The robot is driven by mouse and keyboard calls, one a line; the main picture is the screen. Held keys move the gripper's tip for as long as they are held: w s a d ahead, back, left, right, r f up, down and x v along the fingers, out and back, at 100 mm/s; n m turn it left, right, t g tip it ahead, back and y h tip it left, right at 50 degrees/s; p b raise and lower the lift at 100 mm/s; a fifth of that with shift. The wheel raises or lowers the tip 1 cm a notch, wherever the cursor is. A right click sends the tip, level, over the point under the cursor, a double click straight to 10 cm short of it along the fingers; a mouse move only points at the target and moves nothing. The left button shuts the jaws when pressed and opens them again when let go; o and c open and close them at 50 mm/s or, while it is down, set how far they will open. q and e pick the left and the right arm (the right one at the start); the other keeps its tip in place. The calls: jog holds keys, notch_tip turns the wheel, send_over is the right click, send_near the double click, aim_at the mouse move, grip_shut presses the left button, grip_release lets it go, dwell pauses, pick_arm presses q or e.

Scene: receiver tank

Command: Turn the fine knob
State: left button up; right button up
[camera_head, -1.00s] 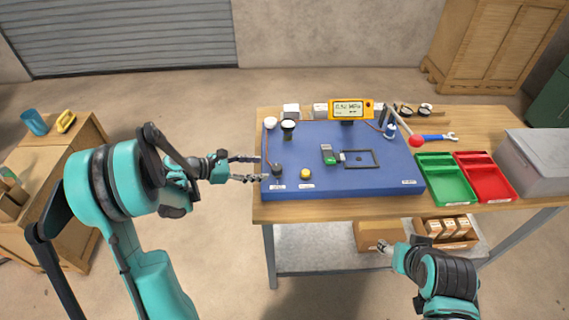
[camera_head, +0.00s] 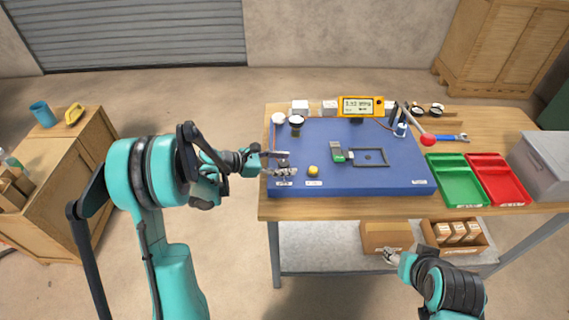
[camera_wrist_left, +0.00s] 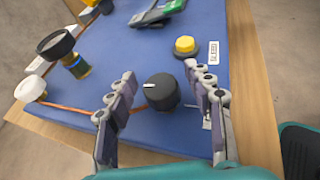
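The fine knob appears as a black round knob with a white pointer line (camera_wrist_left: 161,93) in the left wrist view, standing on the blue board (camera_head: 395,170) near its left front corner. Its label is not readable. My left gripper (camera_head: 282,164) is open, with one finger on each side of the knob in the left wrist view (camera_wrist_left: 158,82); a gap shows beside the knob. In the head view the gripper largely hides the knob. My right gripper (camera_head: 390,256) hangs in front of the table, apart from the board; whether it is open is unclear.
A yellow button (camera_wrist_left: 186,45) labelled BLEED stands beside the knob. A black-topped gauge (camera_wrist_left: 57,44) and a white cap (camera_wrist_left: 31,89) are nearby. A yellow digital display (camera_head: 361,106) stands behind the board. Green (camera_head: 459,200) and red (camera_head: 503,198) trays lie to the right.

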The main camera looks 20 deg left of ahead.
pick_arm(q)
jog(key=c, duration=0.9)
jog(key=shift+m+g+h, duration=0.9)
jog(key=shift+m+g, duration=0.7)
jog(key=shift+g, duration=0.1)
jog(key=shift+c, duration=0.2)
jog(key=o, duration=1.2)
jog(key=shift+c, duration=0.2)
jog(key=shift+s+a, duration=0.1)
jog(key=v, duration=1.1)
jog(key=shift+a, duration=0.35)
jog(key=shift+s+r, duration=0.1)
jog(key=shift+r, duration=0.1)
